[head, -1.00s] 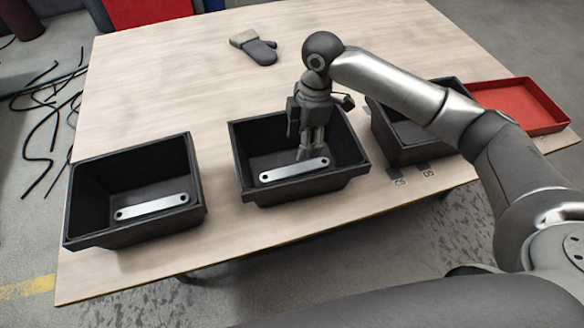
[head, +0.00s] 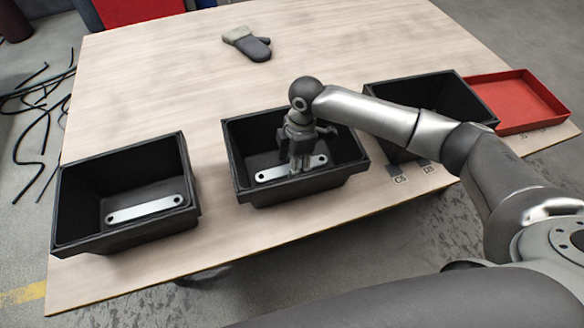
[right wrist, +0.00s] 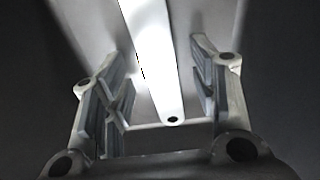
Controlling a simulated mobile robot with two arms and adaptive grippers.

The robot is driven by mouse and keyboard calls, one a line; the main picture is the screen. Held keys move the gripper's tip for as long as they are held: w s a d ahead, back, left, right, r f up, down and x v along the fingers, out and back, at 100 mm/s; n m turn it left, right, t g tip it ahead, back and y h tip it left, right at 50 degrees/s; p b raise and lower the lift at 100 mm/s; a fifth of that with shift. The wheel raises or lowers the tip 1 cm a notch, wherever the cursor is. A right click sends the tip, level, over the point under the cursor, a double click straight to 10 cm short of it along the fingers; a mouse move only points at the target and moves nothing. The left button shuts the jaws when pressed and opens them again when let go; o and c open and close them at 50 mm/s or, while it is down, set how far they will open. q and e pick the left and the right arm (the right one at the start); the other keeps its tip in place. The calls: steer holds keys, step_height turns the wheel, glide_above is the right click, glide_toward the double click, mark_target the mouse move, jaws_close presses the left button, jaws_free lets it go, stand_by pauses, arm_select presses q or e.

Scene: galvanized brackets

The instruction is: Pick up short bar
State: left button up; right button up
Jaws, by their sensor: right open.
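A silver flat bar with a hole near each end (head: 265,175) lies on the floor of the middle black bin (head: 240,197). My right gripper (head: 296,170) points down into this bin and covers the bar's middle. In the right wrist view the bar (right wrist: 152,50) runs lengthwise between the open, apart fingers (right wrist: 155,75). Another silver bar (head: 145,209) lies in the left black bin (head: 70,235). I cannot tell for sure which bar is the shorter. My left gripper is not in view.
A third black bin (head: 440,88) stands at the right, partly behind my right arm. A shallow red tray (head: 520,100) is beyond it.

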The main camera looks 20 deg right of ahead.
steer(key=shift+f, duration=0.45)
steer(key=shift+c, duration=0.2)
jaws_close()
steer(key=shift+r, duration=0.1)
